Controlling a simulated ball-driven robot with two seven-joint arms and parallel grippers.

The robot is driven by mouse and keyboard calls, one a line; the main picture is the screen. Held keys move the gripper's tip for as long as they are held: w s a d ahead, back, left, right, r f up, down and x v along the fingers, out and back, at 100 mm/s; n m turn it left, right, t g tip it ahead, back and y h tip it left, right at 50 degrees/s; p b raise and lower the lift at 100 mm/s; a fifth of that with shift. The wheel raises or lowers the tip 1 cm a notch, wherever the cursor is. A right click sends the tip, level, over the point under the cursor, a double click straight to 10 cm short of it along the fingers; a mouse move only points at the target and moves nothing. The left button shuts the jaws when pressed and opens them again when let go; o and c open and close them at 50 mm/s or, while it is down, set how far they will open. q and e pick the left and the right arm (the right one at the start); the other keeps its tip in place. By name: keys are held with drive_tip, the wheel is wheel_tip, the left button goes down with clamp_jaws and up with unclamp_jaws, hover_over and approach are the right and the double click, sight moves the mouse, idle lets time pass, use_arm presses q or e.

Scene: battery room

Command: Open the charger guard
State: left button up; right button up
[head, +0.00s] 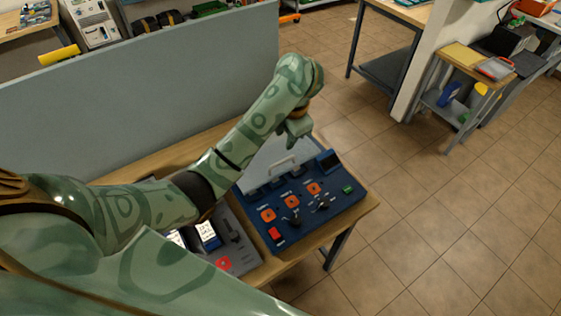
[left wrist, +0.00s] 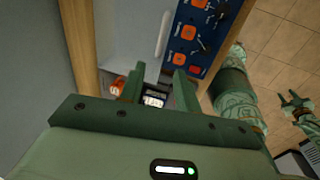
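The charger is a blue console (head: 327,206) with orange knobs and small levers on the bench. The guard looks like a pale clear sheet (head: 262,160) along the console's back, with a whitish bar handle (head: 282,170); I cannot tell its exact tilt. In the left wrist view the handle (left wrist: 163,35) lies beyond my fingers, apart from them. My left gripper (head: 297,130) hangs above the guard's far right part. Its two fingers (left wrist: 156,88) are apart with nothing held between them. My right gripper (left wrist: 296,104) shows at the right of the left wrist view, fingers spread and empty.
A grey console (head: 238,242) with displays and a red button stands left of the blue one. A grey partition (head: 150,78) rises behind the wooden bench (head: 350,216). Tiled floor (head: 440,220) lies open to the right, with a small side table (head: 468,72) farther back.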

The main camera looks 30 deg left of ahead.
sight(280, 162)
use_arm(q)
drive_tip(key=f+b, duration=0.1)
drive_tip(key=f, duration=0.3)
drive_tip(key=a+f+b, duration=0.1)
drive_tip(key=f+b, duration=0.1)
drive_tip(key=f, duration=0.2)
drive_tip(key=w+a+f+b, duration=0.1)
drive_tip(key=f, duration=0.3)
drive_tip(key=shift+w, duration=0.1)
drive_tip(key=shift+r, duration=0.1)
clamp_jaws()
